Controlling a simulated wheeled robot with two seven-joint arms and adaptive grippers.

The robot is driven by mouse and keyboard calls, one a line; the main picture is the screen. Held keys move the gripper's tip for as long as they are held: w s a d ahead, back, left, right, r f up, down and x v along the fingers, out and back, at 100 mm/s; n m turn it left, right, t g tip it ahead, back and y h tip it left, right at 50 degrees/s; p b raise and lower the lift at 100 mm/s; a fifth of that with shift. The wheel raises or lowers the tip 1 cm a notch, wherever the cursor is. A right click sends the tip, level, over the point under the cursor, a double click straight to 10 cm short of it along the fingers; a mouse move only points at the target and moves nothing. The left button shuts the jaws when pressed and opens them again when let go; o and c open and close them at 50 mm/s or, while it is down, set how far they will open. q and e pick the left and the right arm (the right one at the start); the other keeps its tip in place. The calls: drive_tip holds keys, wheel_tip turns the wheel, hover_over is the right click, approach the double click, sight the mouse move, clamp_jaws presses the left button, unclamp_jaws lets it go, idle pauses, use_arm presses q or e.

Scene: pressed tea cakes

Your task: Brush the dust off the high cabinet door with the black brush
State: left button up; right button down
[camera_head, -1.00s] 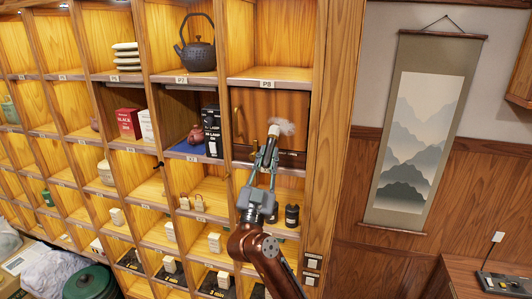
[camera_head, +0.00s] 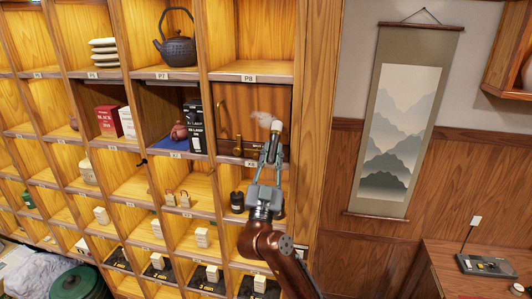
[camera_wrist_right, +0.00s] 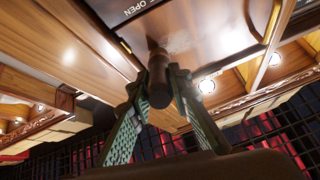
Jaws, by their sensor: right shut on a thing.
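The high cabinet door (camera_head: 240,105) is brown wood below the P8 label, with a brass handle (camera_head: 223,120) at its left. A pale dust smudge (camera_head: 263,117) lies on the door's right half. My right gripper (camera_head: 270,153) is shut on the brush (camera_head: 276,127), whose pale tip and brass-coloured collar show just right of the smudge. In the wrist view, a dark brown cylindrical part of the brush (camera_wrist_right: 159,80) stands between the fingers, close under the door. I cannot tell whether the tip touches the door. My left gripper is out of view.
Shelf cubbies surround the door. A dark teapot (camera_head: 178,48) stands upper left, and a black box (camera_head: 193,125) beside a reddish pot (camera_head: 179,131) stands left. Dark canisters (camera_head: 237,201) sit below, near my right wrist. A hanging scroll (camera_head: 403,120) is on the right wall.

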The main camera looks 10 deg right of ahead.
drive_tip(key=shift+s+d, duration=0.15)
drive_tip(key=shift+d, duration=0.2)
drive_tip(key=shift+w+a, duration=1.7)
drive_tip(key=shift+a, duration=3.25)
drive_tip(key=shift+s+d+r, duration=0.2)
drive_tip(key=shift+s+d, duration=0.35)
drive_tip(key=shift+d, duration=1.1)
drive_tip(key=shift+s+d+r, duration=0.15)
drive_tip(key=shift+s+d, duration=0.45)
drive_tip(key=shift+d, duration=1.05)
drive_tip(key=shift+s+d+r, duration=0.2)
drive_tip(key=shift+s+d, duration=0.35)
drive_tip(key=shift+d, duration=1.1)
drive_tip(key=w+a, duration=0.3)
drive_tip(key=a, duration=0.6)
drive_tip(key=shift+w+a, duration=0.2)
drive_tip(key=shift+a, duration=0.15)
